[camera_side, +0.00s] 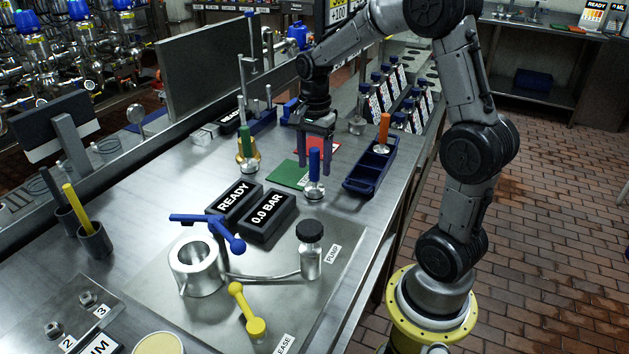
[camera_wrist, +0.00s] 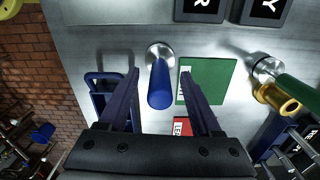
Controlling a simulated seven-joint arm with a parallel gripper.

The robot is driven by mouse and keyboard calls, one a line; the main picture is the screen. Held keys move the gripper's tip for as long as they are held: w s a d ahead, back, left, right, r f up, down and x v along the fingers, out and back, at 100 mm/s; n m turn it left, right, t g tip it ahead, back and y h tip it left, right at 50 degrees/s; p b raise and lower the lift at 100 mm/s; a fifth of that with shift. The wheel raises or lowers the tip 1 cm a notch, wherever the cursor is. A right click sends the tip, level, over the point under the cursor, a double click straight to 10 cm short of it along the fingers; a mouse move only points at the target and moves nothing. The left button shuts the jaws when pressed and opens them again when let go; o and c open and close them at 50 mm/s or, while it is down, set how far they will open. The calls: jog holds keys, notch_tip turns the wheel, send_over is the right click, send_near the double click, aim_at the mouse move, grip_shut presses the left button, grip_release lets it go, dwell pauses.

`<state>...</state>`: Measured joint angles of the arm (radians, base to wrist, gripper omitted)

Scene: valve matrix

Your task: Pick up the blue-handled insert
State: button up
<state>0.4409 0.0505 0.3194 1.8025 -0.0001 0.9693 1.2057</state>
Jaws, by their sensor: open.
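The blue-handled insert (camera_side: 314,163) stands upright on the steel bench, with a round metal base under its blue handle. My gripper (camera_side: 316,161) is open and points down over it, its fingers on either side of the handle's upper part in the side view. In the wrist view, the insert's blue handle (camera_wrist: 160,86) lies between the two open fingers of my gripper (camera_wrist: 160,73), with a visible gap on both sides. The metal base (camera_wrist: 158,52) shows beyond the fingertips. I see no contact with the handle.
An orange-handled insert (camera_side: 384,130) stands in a blue tray (camera_side: 356,184) to the right. A green card (camera_side: 287,175) and a red card (camera_side: 326,144) lie close by. READY and 0.0 BAR displays (camera_side: 268,217) stand in front.

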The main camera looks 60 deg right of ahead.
jog(key=shift+f, duration=0.45)
grip_shut()
jog(key=shift+r, duration=0.1)
dwell(1.0)
